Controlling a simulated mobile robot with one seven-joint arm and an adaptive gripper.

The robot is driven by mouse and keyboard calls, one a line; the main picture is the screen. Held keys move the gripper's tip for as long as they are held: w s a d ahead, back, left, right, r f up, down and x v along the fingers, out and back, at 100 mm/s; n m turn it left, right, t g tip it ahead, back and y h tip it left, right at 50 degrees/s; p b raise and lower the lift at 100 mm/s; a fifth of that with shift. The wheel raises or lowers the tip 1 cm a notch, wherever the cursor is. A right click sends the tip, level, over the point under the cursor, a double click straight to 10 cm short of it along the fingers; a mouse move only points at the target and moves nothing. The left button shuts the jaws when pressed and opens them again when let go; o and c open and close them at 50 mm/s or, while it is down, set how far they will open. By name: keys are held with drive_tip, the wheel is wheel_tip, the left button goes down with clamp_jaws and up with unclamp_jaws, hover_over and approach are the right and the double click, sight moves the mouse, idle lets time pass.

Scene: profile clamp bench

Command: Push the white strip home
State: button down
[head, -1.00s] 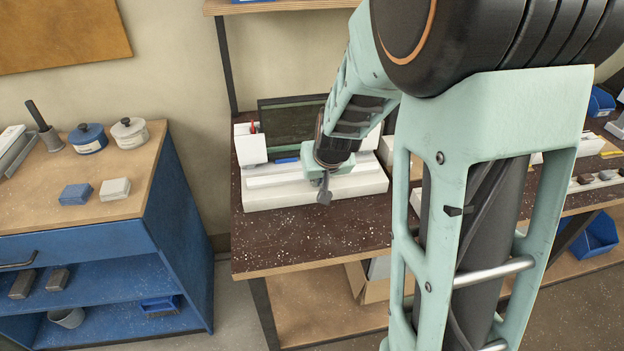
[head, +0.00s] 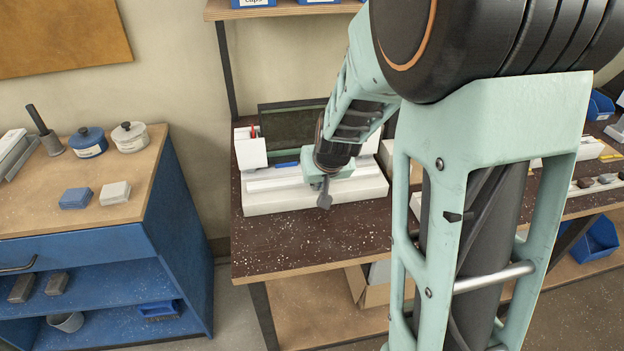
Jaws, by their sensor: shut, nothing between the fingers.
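A long white clamp block (head: 262,205) lies near the front of the dark, speckled bench. A thin white strip (head: 268,184) appears to run lengthwise along its top. White on white, its edges and how deep it sits cannot be told. My gripper (head: 324,203) points down over the block's front side, right of its middle. Its fingers are shut and empty. It hides part of the block and strip behind it. Whether the fingertips touch the block or strip cannot be told.
A white holder (head: 250,149) with a red item stands behind the block's left end. A blue item (head: 286,164) lies behind the strip. A dark panel (head: 290,130) stands at the back. The bench front (head: 300,240) is clear. A blue cabinet (head: 180,240) stands left.

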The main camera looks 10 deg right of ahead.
drive_tip(key=shift+w, duration=0.15)
drive_tip(key=shift+w+b, duration=0.3)
drive_tip(key=shift+w, duration=2.5)
drive_tip(key=shift+w, duration=0.55)
drive_tip(key=shift+r, duration=0.1)
drive_tip(key=shift+s, duration=1.05)
drive_tip(key=shift+r+p, duration=2.9)
drive_tip(key=shift+r, duration=1.05)
drive_tip(key=shift+a, duration=0.1)
